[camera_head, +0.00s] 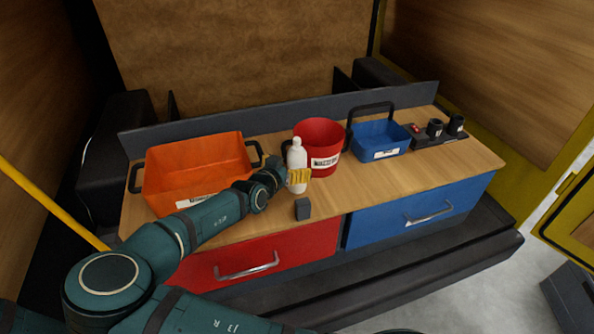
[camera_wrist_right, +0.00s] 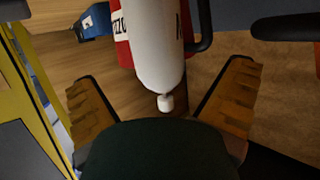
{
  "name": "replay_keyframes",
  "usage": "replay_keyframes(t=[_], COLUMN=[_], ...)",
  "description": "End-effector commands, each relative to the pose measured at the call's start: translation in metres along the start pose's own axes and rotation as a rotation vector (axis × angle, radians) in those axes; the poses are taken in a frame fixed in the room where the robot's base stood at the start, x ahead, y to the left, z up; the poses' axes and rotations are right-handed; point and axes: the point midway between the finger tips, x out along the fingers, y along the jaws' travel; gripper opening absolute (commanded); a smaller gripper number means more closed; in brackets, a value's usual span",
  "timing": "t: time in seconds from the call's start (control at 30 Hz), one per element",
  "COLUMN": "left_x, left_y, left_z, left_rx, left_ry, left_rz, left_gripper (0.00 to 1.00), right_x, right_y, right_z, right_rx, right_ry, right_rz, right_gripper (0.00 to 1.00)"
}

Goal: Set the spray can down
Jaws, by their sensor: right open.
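The white spray can (camera_head: 297,155) stands upright on the wooden counter (camera_head: 400,178), in front of the red bucket. Its base shows just below the yellow finger, and it seems to rest on the wood. My right gripper (camera_head: 297,177) is at the can's lower part, with a yellow finger in front of it. In the right wrist view the can (camera_wrist_right: 158,40) lies between the two spread finger pads, with a gap on each side. The gripper is open around the can. My left gripper is not in view.
An orange bin (camera_head: 197,165) is left of the can. The red bucket (camera_head: 322,136) is close behind. A blue basket (camera_head: 380,136) and a black holder (camera_head: 440,140) stand to the right. A small dark block (camera_head: 302,209) is near the front edge. Bare wood lies at front right.

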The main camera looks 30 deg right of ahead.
Motion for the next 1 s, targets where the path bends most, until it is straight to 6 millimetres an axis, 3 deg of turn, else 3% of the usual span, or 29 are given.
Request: replay_keyframes(t=[0.47,0.77,1.0], left_x=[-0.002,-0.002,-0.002], left_y=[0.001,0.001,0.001], left_z=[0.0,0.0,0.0], left_rx=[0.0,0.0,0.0], left_ry=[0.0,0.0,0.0], left_rz=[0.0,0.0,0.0], left_gripper=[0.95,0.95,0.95], right_x=[0.05,0.054,0.054], right_y=[0.003,0.002,0.002], right_z=[0.0,0.0,0.0], right_rx=[0.0,0.0,0.0], right_ry=[-0.001,0.001,0.001], right_rz=[0.0,-0.002,-0.001], right_gripper=[1.0,1.0,0.19])
